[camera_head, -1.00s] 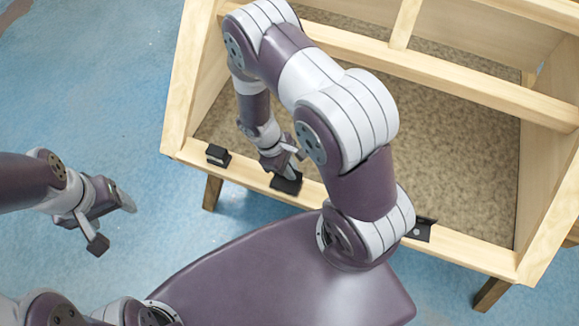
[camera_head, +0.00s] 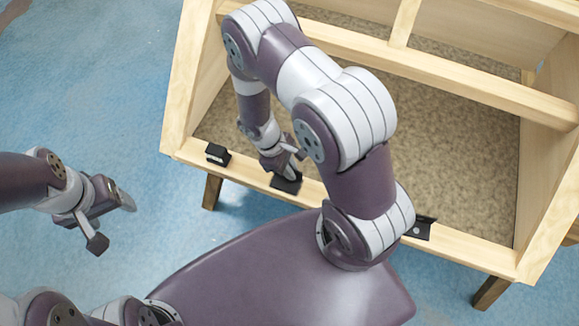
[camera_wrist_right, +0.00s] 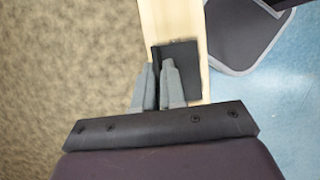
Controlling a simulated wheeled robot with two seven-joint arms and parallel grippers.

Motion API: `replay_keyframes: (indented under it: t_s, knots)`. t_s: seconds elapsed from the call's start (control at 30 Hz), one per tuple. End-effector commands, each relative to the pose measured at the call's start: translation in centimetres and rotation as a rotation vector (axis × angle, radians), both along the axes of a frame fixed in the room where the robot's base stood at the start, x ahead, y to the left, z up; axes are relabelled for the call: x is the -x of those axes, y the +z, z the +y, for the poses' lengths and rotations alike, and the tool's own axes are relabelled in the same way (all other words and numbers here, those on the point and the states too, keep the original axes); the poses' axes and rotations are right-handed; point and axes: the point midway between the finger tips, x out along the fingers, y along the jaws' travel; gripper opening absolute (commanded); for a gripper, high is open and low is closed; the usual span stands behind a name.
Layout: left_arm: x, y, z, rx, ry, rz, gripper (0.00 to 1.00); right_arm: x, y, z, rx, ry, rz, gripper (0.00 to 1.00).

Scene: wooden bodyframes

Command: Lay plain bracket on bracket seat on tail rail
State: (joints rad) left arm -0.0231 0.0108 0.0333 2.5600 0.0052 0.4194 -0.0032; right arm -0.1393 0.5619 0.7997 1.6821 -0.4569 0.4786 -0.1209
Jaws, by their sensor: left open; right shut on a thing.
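The plain bracket, a flat black piece (camera_head: 286,184), is at the front wooden tail rail (camera_head: 325,195) of the frame. My right gripper (camera_head: 287,172) is shut on it. In the right wrist view, the fingers (camera_wrist_right: 159,88) are close together at the bracket (camera_wrist_right: 181,66), whose dark plate lies over the pale rail (camera_wrist_right: 175,18). I cannot tell whether it touches the rail. The bracket seat cannot be made out beneath it. My left gripper (camera_head: 113,222) is open and empty, left of the frame over the blue floor.
A small black block (camera_head: 218,154) sits on the rail to the left. Another dark bracket (camera_head: 422,228) sits on the rail to the right, partly behind my arm. The wooden frame has a speckled panel (camera_head: 455,150) inside. The blue floor (camera_head: 100,90) at left is clear.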

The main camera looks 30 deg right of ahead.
Motion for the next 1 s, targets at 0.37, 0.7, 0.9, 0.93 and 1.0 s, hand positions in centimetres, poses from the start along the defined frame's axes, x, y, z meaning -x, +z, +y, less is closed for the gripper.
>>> replay_keyframes:
  t_s: [0.37,0.7,0.9,0.93,1.0]
  knots:
    - [0.0,0.0,0.0,0.000,0.000,0.000,0.69,0.0,0.0,0.0,0.000,0.000,0.000,0.40]
    - [0.0,0.4,0.0,0.000,0.000,0.000,0.69,-0.9,2.4,0.6,0.000,0.000,-0.005,0.40]
    - [0.0,0.7,0.0,0.000,0.000,0.000,0.69,-2.4,7.5,2.0,-0.001,0.002,-0.005,0.40]
    - [0.0,0.7,0.0,0.000,0.000,0.000,0.69,-2.7,8.2,2.2,-0.001,0.001,-0.006,0.40]
    - [0.0,0.7,0.0,0.000,0.000,0.000,0.69,-3.1,9.5,2.6,-0.001,0.002,-0.005,0.40]
